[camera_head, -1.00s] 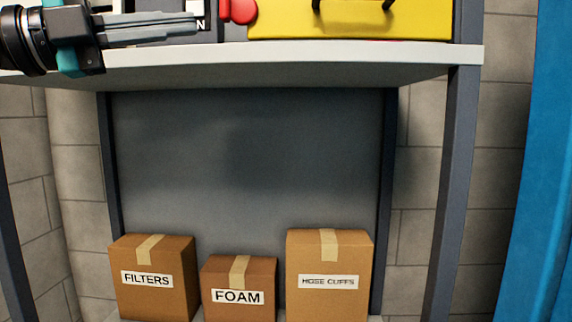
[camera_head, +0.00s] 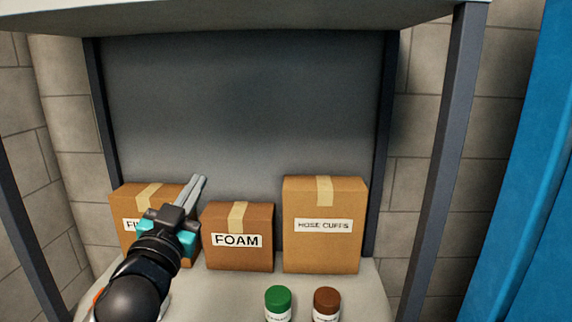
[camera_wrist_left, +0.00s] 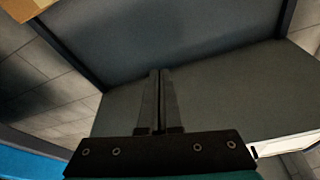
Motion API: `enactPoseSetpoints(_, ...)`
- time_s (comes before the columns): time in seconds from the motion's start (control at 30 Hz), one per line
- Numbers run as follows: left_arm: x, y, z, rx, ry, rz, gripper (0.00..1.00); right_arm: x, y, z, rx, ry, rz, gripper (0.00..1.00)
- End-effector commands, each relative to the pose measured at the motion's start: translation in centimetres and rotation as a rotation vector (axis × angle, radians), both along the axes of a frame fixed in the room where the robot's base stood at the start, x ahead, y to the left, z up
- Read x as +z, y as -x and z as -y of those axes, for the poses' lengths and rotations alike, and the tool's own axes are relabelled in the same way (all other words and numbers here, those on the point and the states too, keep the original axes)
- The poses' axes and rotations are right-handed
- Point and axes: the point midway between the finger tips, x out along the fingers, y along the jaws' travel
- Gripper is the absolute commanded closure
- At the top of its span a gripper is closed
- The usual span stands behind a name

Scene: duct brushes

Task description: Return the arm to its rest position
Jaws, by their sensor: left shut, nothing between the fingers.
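My left gripper (camera_head: 200,183) is shut and empty. In the head view its arm comes up from the lower left, and its fingers point up and to the right. It overlaps the FILTERS box (camera_head: 126,206) in the picture and hides part of its label. In the left wrist view the two fingers of the left gripper (camera_wrist_left: 158,72) lie together, with grey panels beyond them. I cannot tell whether the gripper touches anything. My right gripper does not show.
A FOAM box (camera_head: 237,262) and a HOSE CUFFS box (camera_head: 322,254) stand on the lower shelf (camera_head: 358,300). A green-lidded jar (camera_head: 278,297) and a brown-lidded jar (camera_head: 327,299) stand in front. A grey post (camera_head: 446,160) stands at right, the upper shelf (camera_head: 250,20) above.

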Motion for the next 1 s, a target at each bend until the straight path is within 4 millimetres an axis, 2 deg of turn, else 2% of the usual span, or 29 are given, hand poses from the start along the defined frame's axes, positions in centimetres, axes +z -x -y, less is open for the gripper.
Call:
enactPoseSetpoints(0.03,-3.4,0.7,-0.4,0.033,0.026,-0.102,1.0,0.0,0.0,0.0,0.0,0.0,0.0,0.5)
enactPoseSetpoints(0.17,-11.5,3.4,-1.4,0.111,0.062,-0.363,1.0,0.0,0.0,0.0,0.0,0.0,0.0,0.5)
enactPoseSetpoints(0.2,-14.0,4.6,-1.6,0.131,0.067,-0.448,1.0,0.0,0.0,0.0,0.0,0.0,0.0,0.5)
enactPoseSetpoints(0.27,-17.6,6.7,-1.9,0.156,0.073,-0.574,1.0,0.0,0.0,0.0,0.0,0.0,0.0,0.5)
enactPoseSetpoints(0.3,-19.9,8.3,-2.0,0.168,0.075,-0.662,1.0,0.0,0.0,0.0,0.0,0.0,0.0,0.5)
enactPoseSetpoints(0.4,-25.1,13.0,-2.0,0.188,0.075,-0.877,1.0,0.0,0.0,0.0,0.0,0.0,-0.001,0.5)
enactPoseSetpoints(0.5,-28.9,17.7,-1.8,0.193,0.069,-1.066,1.0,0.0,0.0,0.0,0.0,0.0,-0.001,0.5)
enactPoseSetpoints(0.6,-31.5,22.1,-1.4,0.184,0.062,-1.225,1.0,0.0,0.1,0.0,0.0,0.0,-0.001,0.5)
enactPoseSetpoints(0.83,-35.0,31.5,-0.4,0.137,0.048,-1.538,1.0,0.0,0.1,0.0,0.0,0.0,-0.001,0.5)
enactPoseSetpoints(1.0,-40.4,30.5,-0.3,0.137,0.038,-1.552,1.0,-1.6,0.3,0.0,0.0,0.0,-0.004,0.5)
